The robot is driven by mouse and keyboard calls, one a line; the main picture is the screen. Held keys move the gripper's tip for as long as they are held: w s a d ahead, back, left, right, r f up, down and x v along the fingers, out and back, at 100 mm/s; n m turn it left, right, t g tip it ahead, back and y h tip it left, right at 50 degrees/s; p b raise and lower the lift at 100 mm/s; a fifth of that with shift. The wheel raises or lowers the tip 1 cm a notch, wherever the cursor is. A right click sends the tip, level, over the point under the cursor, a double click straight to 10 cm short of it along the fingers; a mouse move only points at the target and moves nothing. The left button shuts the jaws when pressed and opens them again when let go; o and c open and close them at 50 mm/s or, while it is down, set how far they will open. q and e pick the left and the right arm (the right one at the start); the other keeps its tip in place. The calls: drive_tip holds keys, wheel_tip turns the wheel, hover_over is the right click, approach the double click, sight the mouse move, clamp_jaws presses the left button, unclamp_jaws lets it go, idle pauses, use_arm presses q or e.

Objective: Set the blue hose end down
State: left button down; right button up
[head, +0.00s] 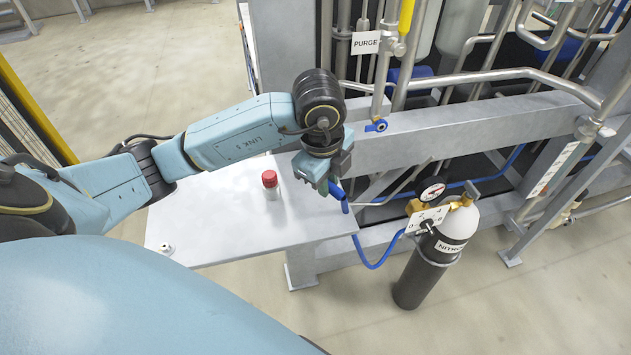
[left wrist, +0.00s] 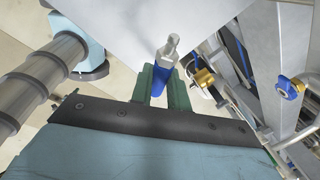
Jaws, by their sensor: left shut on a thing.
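My left gripper (head: 325,182) is over the right part of the grey table, near its edge. It is shut on the blue hose end (head: 338,193). In the left wrist view the green fingers of the left gripper (left wrist: 161,86) have the blue hose end (left wrist: 159,83) between them, its grey metal tip pointing away from the gripper. The blue hose (head: 362,258) drops past the table's edge and loops up to the regulator on the nitrogen cylinder. I cannot tell whether the hose end touches the table. My right gripper is not in view.
The nitrogen cylinder (head: 433,262) stands right of the table. A grey frame with pipes, a PURGE sign (head: 366,43) and a blue-ringed port (head: 377,126) is behind. The table's left part is mostly clear.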

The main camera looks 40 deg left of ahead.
sight(328, 212)
use_arm(q)
drive_tip(key=shift+f, duration=3.25)
drive_tip(key=shift+f, duration=0.1)
drive_tip(key=c, duration=1.8)
unclamp_jaws()
drive_tip(key=shift+f, duration=0.1)
drive_tip(key=o, duration=0.5)
drive_tip(key=shift+c, duration=0.2)
drive_tip(key=shift+r, duration=0.25)
wheel_tip(328, 212, up, 12)
drive_tip(key=s, duration=0.1)
drive_tip(key=shift+s, duration=0.4)
drive_tip(key=shift+a+f, duration=0.1)
